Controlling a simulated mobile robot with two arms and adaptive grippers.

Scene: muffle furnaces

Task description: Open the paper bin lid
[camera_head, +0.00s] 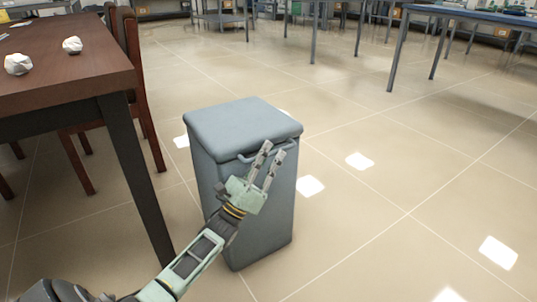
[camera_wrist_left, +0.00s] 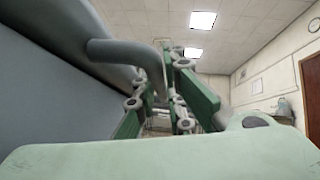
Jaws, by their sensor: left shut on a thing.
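The grey paper bin (camera_head: 245,225) stands on the tiled floor in the head view. Its lid (camera_head: 243,122) lies on top, with no clear gap showing along the front edge. A bar handle (camera_head: 245,158) runs along the lid's front. My left gripper (camera_head: 268,165) reaches up from below and its fingers are at the right part of this handle. In the left wrist view the handle (camera_wrist_left: 115,50) passes between the fingers of the left gripper (camera_wrist_left: 160,95), which is shut on it. My right gripper is not in view.
A dark wooden table (camera_head: 60,75) with crumpled paper balls (camera_head: 72,45) stands close on the left, its leg (camera_head: 135,180) near the bin. A chair (camera_head: 145,125) stands behind it. Blue tables (camera_head: 470,15) are at the back. Floor to the right is free.

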